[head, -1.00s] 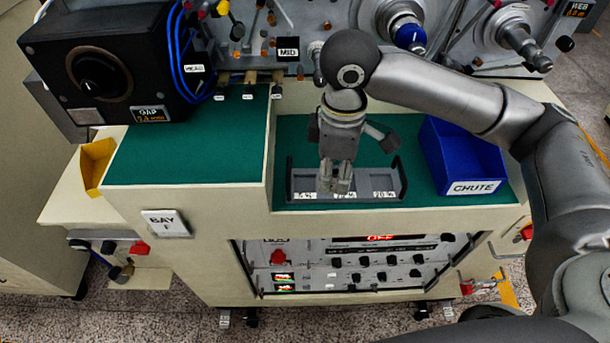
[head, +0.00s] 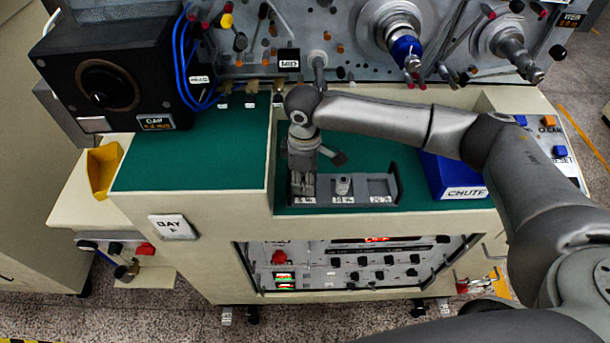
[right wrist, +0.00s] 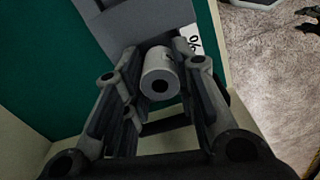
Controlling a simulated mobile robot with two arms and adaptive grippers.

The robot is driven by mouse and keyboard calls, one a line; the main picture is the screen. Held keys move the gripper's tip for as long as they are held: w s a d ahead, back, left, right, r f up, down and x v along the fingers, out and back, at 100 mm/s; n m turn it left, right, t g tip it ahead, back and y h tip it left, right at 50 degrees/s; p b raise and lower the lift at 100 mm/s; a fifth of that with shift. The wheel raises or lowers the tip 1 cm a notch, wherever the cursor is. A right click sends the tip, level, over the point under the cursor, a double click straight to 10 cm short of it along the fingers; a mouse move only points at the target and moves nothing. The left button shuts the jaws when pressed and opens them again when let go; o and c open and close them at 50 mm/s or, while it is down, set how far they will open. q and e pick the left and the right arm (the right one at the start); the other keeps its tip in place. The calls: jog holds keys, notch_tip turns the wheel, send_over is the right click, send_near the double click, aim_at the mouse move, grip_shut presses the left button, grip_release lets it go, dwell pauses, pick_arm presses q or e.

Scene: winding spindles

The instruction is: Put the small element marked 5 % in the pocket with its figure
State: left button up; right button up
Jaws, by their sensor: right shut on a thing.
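A grey tray (head: 392,180) with three pockets lies on the green mat, with white percent labels along its front. The labels are too small to read surely. A light grey cylindrical element (head: 343,184) stands in the middle pocket; the right pocket looks empty. My right gripper (head: 302,196) points down at the left pocket and hides most of it. In the right wrist view it is shut on a light grey small element (right wrist: 159,80), with the end facing me showing a dark hole. Its mark cannot be read. I cannot tell if it touches the pocket floor. My left gripper is not in view.
A blue bin labelled CHUTE (head: 448,178) stands right of the tray. A raised green-topped ledge (head: 190,160) with a cream side wall rises close left of my right gripper. A black gauge box (head: 110,75) and a panel with spindles are behind.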

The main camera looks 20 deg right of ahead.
jog(key=shift+f, duration=0.15)
jog(key=o, duration=1)
notch_tip(320, 180, up, 12)
jog(key=b, duration=0.3)
